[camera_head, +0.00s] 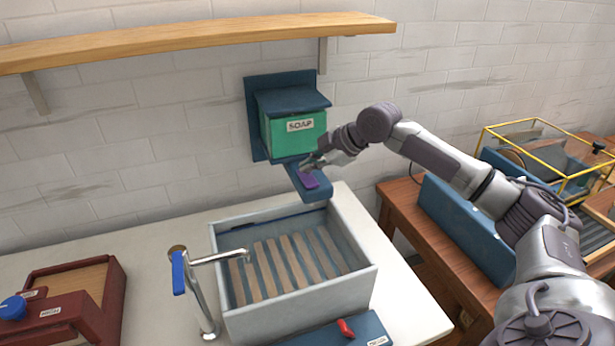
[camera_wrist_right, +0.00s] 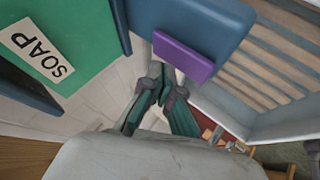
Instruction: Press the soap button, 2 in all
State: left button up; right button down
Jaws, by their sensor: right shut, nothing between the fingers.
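The soap dispenser (camera_head: 292,127) is mounted on the wall, with a green body, a blue lid and a white SOAP label. Its purple button (camera_head: 309,180) sits on a blue arm that sticks out below the body. My right gripper (camera_head: 306,165) is shut and empty, close beside the button on the wall side. In the right wrist view the gripper (camera_wrist_right: 163,95) points toward the purple button (camera_wrist_right: 183,57), and the fingertips are at its lower edge. I cannot tell whether they touch it. My left gripper is not in view.
A grey basin (camera_head: 300,305) with wooden slats stands below the dispenser. A tap (camera_head: 205,290) with a blue handle is at its left. A wooden shelf (camera_head: 190,42) runs above. A blue box (camera_head: 465,225) and a yellow-framed case (camera_head: 550,150) stand on the right table.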

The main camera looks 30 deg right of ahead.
aim_at(309, 178)
jog(key=shift+f, duration=0.3)
jog(key=shift+f, duration=0.55)
dwell(0.8)
jog(key=shift+r+p, duration=0.95)
jog(key=shift+r, duration=0.05)
notch_tip(309, 178, up, 5)
jog(key=p, duration=0.5)
dwell(1.7)
